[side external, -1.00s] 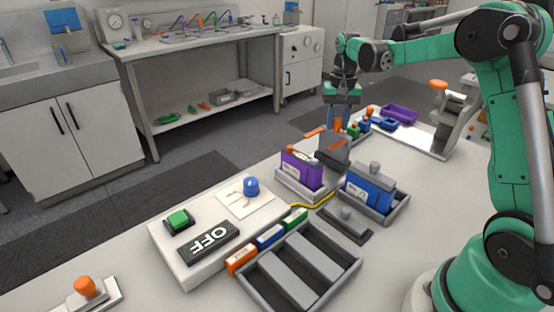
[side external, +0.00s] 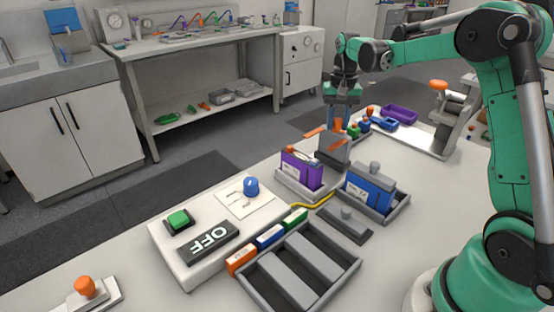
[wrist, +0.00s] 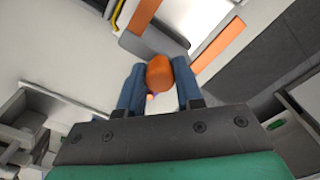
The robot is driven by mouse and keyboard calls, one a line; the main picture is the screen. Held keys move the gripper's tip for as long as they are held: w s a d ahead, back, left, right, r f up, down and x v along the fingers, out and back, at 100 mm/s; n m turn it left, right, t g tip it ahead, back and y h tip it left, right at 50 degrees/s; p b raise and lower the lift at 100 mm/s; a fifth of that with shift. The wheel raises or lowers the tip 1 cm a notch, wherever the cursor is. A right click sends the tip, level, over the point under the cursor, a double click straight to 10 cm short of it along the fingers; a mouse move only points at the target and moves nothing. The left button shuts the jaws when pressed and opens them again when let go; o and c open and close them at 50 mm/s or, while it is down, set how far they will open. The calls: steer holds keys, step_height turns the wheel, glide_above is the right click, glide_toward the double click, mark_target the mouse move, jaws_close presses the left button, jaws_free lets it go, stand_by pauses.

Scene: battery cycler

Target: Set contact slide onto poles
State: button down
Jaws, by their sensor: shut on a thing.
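My gripper (side external: 338,122) points down at the back of the bench, its blue fingers shut on an orange knob. The knob (wrist: 159,73) shows between the fingertips in the wrist view. It appears to top the contact slide, a grey body (side external: 333,149) with orange strips at its upper part. One strip (wrist: 219,47) shows on the right in the wrist view, beside the grey top (wrist: 150,44). Behind the grey tray, a purple battery (side external: 301,169) stands left of the slide. Its poles are too small to make out clearly. I cannot tell whether the slide touches anything below.
A blue battery (side external: 368,189) with a grey knob sits in a tray at right. The white control box (side external: 187,258) with an OFF display, green button and blue dial lies front left. An empty slotted tray (side external: 343,269) is in front. Small coloured parts and a purple bin (side external: 400,114) lie behind.

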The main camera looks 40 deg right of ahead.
steer(key=shift+a, duration=2.85)
steer(key=c, duration=0.6)
jaws_free()
steer(key=shift+d, duration=0.1)
steer(key=shift+r, duration=2.85)
